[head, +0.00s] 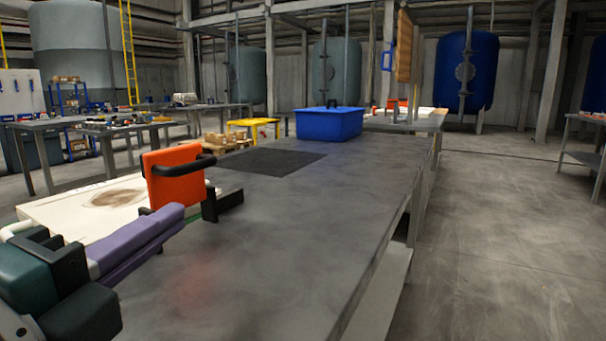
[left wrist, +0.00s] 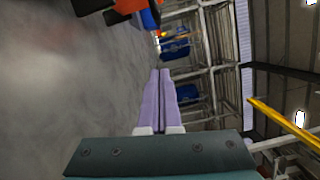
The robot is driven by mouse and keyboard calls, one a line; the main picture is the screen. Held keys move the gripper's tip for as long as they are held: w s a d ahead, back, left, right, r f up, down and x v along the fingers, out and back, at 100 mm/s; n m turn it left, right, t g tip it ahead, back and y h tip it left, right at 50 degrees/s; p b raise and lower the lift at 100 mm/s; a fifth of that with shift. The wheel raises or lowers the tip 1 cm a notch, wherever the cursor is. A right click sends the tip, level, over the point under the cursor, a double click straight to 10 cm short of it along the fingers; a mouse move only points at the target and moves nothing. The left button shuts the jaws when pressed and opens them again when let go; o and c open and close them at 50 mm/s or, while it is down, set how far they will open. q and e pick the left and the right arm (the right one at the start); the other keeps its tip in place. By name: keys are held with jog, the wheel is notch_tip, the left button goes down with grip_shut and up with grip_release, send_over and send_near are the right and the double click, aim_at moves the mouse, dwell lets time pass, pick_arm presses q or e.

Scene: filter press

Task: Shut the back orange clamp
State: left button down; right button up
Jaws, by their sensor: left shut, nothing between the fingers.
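An orange clamp (head: 172,178) with a black bar handle stands upright at the right end of a white plate (head: 88,212) with a brown stain. Its black bracket (head: 224,205) sits on the grey table. I cannot tell whether this is the back clamp. My left gripper (head: 178,215) has purple fingers, shut and empty, just in front of and below the clamp in the head view. In the left wrist view the shut fingers (left wrist: 160,72) point away, and part of the orange clamp (left wrist: 128,6) shows at the top edge. My right gripper is not in view.
The grey table (head: 300,220) is clear to the right of the clamp. A dark mat (head: 270,161) lies behind it. A blue bin (head: 328,124) and an upright wooden panel (head: 404,46) stand farther back. The floor right of the table is open.

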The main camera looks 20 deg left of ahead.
aim_at(185, 181)
pick_arm(q)
jog(key=w+a+r, duration=0.1)
jog(key=w+a, duration=0.4)
jog(key=w, duration=0.4)
jog(key=shift+w+a, duration=0.15)
jog(key=shift+w, duration=0.25)
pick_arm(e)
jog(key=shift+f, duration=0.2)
pick_arm(q)
jog(key=shift+w+r, duration=0.1)
jog(key=shift+r, duration=0.05)
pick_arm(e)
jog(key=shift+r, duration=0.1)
pick_arm(q)
jog(key=shift+a+r+n, duration=0.25)
jog(key=shift+n, duration=0.35)
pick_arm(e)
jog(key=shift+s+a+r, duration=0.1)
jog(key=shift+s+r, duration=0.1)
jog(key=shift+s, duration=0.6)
